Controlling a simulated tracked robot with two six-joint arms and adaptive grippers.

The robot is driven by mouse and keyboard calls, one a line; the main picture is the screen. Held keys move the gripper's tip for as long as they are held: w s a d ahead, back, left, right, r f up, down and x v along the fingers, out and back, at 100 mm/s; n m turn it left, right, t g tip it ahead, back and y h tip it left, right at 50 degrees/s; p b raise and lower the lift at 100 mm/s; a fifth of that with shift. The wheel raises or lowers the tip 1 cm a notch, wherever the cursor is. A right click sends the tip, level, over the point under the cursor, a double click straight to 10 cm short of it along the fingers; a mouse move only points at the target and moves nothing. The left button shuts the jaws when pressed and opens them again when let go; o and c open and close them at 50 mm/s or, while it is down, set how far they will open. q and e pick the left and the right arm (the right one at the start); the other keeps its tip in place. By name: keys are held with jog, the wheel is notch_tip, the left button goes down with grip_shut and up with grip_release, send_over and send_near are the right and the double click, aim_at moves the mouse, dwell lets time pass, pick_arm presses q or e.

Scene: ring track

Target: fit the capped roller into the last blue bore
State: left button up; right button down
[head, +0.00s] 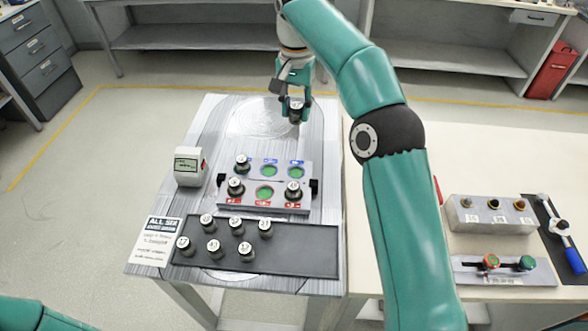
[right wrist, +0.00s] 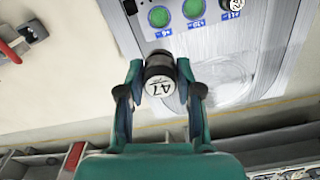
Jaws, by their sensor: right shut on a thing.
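My right gripper (head: 297,114) is shut on a capped roller (head: 297,103), held beyond the far side of the bore block (head: 277,209). In the right wrist view the roller (right wrist: 161,86) has a white cap that seems to read 47, upside down, between the fingertips (right wrist: 161,78). The block's far row has blue labels: a capped roller (head: 243,162) sits at its left, and the middle bore (head: 268,171) and right bore (head: 297,172) look empty and green inside. The near, red-labelled row holds rollers left and right, with an empty middle bore (head: 265,194). My left gripper is out of view.
A dark tray (head: 305,251) with several capped rollers lies in front of the block. A white gauge box (head: 189,167) stands to the left, a printed card (head: 157,240) at the front left. A grey fixture (head: 490,217) sits on the right table. The table's far part is clear.

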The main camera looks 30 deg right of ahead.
jog(key=b, duration=0.3)
send_over(296, 173)
notch_tip(296, 173, down, 13)
jog(key=shift+f, duration=0.2)
notch_tip(296, 173, down, 5)
jog(key=shift+r+p, duration=0.1)
jog(key=shift+p, duration=0.2)
jog(key=c, duration=0.8)
grip_release()
jog(key=shift+o, duration=0.2)
notch_tip(296, 173, up, 12)
jog(key=shift+p, duration=0.45)
